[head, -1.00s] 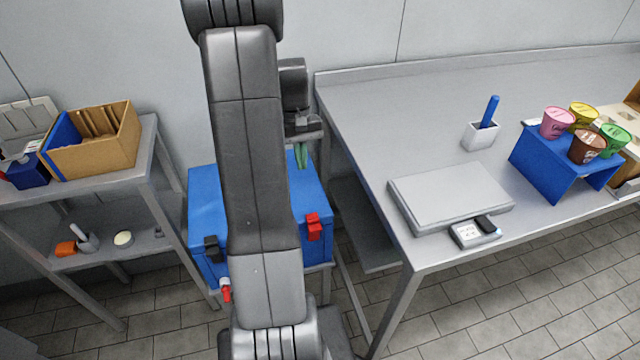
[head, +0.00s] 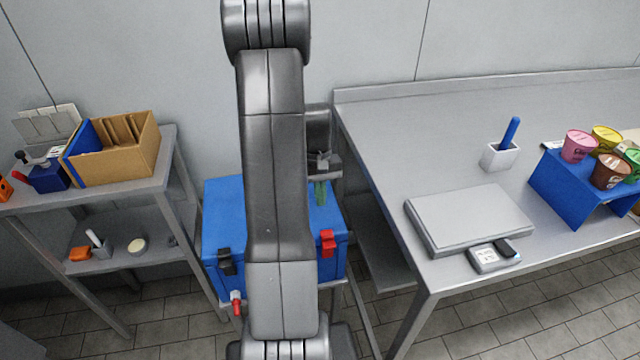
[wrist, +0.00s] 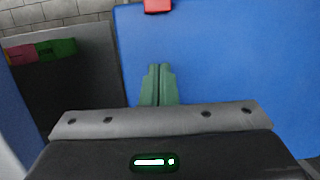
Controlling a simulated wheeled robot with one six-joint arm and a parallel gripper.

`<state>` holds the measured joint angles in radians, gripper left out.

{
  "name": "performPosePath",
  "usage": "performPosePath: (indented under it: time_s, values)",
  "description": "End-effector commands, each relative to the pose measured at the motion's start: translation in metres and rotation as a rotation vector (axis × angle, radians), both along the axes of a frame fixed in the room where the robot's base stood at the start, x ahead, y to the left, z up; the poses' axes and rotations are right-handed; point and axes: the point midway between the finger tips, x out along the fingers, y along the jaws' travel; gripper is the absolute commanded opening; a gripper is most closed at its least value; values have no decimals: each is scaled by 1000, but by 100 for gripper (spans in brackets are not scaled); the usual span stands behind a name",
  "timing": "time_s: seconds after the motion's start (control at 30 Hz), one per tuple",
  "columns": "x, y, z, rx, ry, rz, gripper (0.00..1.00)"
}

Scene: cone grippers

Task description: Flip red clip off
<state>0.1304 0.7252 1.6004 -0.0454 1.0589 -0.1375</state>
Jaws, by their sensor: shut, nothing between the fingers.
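The red clip (head: 328,244) is on the upper right of the front face of a blue cooler box (head: 225,215). In the wrist view the red clip (wrist: 158,6) is cut off by the top edge, above my gripper's tips. My gripper (wrist: 158,72) has green fingers, shut together with nothing between them. In the head view my gripper (head: 320,193) is over the box lid, partly hidden by my arm, and apart from the clip. A black clip (head: 227,262) is on the front left of the box. My arm hides the middle of the box.
A red-handled tap (head: 237,303) sticks out low on the box front. A steel table (head: 450,130) with a scale (head: 470,220) stands close on the right. A shelf (head: 165,165) with a cardboard box (head: 135,160) stands on the left.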

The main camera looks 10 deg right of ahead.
Motion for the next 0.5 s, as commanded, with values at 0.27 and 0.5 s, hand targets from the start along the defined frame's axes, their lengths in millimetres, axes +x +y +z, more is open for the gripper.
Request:
performPosePath:
  time_s: [0.27,0.5]
  values:
    - [-28,-1,-33,0,2,-1,0]
    - [-47,-2,-33,0,0,0,0]
